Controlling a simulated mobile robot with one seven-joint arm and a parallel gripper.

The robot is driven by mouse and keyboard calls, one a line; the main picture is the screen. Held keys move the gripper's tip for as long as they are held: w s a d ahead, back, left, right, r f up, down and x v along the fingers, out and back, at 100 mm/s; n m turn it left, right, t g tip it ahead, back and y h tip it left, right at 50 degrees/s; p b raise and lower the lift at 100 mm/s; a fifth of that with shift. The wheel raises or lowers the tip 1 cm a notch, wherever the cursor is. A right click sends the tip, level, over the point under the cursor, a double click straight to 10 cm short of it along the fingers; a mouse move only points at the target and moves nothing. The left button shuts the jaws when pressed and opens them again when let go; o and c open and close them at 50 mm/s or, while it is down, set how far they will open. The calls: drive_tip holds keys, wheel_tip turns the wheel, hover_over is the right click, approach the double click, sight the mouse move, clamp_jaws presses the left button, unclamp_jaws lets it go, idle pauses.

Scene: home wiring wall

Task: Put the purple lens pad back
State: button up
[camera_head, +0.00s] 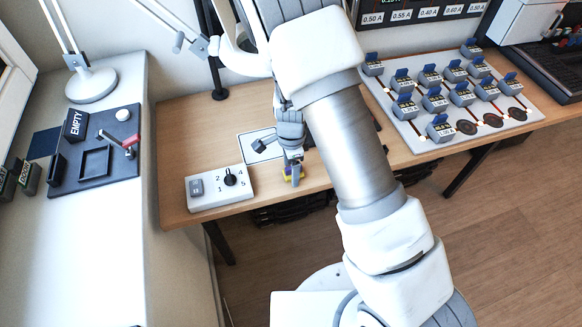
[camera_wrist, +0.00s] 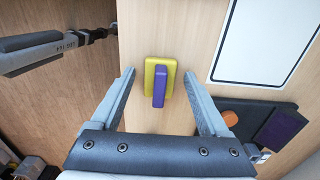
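A yellow block with a purple bar across its top (camera_wrist: 160,82) lies on the wooden table, near its front edge. A flat dark purple square (camera_wrist: 281,130) shows on a dark tray (camera_wrist: 246,116) at right, beside an orange round piece (camera_wrist: 230,118). I cannot tell for certain which purple piece is the lens pad.
A dial box (camera_head: 220,186) stands left of my gripper, and a board of several grey blocks (camera_head: 418,134) at right. A dark tray marked EMPTY (camera_head: 75,180) is on the left counter. My arm hides mid-table.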

drive_tip(key=s+d+r+n+t+y+p, duration=0.1)
drive_tip(key=s+d+r+n, duration=0.1)
drive_tip(key=r, duration=0.7)
drive_tip(key=s+d+r+n+p, duration=0.1)
drive_tip(key=s+d+r+n, duration=0.1)
drive_tip(key=r, duration=0.8)
drive_tip(key=s+d+r+n+t+y+p, duration=0.1)
drive_tip(key=s+r+n, duration=0.1)
drive_tip(key=r, duration=0.7)
drive_tip(key=s+d+r+n+t+h, duration=0.1)
drive_tip(key=s+d+r+n, duration=0.3)
drive_tip(key=s, duration=0.2)
drive_tip(key=s+d+r+n+t+h, duration=0.1)
drive_tip(key=s+d+r+n+t, duration=0.1)
drive_tip(key=s+d+r+n, duration=0.2)
drive_tip(key=shift+s+r+n+t, duration=0.35)
drive_tip(key=shift+s+r, duration=0.35)
drive_tip(key=shift+s, duration=0.55)
drive_tip(key=shift+r, duration=0.35)
